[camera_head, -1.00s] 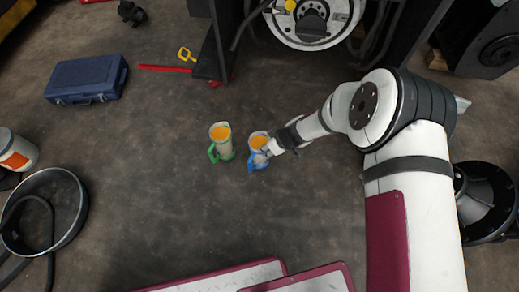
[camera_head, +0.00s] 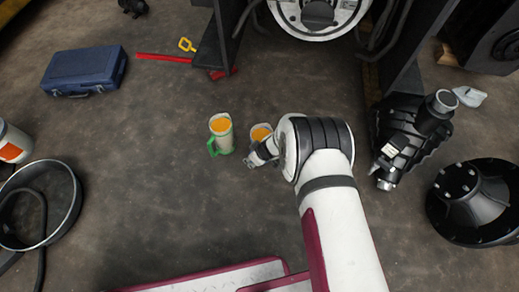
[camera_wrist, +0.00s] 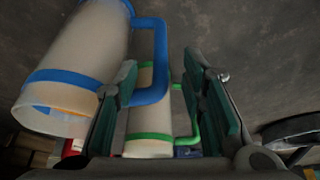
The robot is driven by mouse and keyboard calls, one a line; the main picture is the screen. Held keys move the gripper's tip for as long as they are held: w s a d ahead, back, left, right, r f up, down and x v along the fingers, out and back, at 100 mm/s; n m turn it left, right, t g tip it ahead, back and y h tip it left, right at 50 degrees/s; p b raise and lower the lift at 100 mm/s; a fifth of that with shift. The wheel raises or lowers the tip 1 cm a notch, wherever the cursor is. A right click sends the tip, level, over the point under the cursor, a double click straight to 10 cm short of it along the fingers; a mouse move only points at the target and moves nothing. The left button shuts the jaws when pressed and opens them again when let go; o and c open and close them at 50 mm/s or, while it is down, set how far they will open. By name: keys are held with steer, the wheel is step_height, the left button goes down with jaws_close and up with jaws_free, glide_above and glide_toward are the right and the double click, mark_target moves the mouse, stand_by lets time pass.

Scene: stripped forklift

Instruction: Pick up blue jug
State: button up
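The blue jug (camera_wrist: 88,60) is pale with blue bands and a blue handle. It fills the upper left of the wrist view. In the head view, its orange inside (camera_head: 260,132) shows, and the rest is largely hidden behind my arm and gripper (camera_head: 257,157). My gripper is open in the wrist view (camera_wrist: 163,88). The handle (camera_wrist: 161,60) reaches into the gap between the fingers, close to the left finger. I cannot tell whether they touch. The jug's body lies outside the left finger.
A jug with a green handle (camera_head: 224,139) stands just left of the blue one; it shows between the fingers (camera_wrist: 150,120) in the wrist view. A blue case (camera_head: 84,72), a red bar (camera_head: 163,58) and black machine parts (camera_head: 410,130) lie around.

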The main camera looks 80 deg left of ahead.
steer(key=b+x, duration=0.2)
steer(key=x, duration=0.3)
steer(key=shift+b, duration=0.4)
jaws_close()
steer(key=shift+a, duration=0.1)
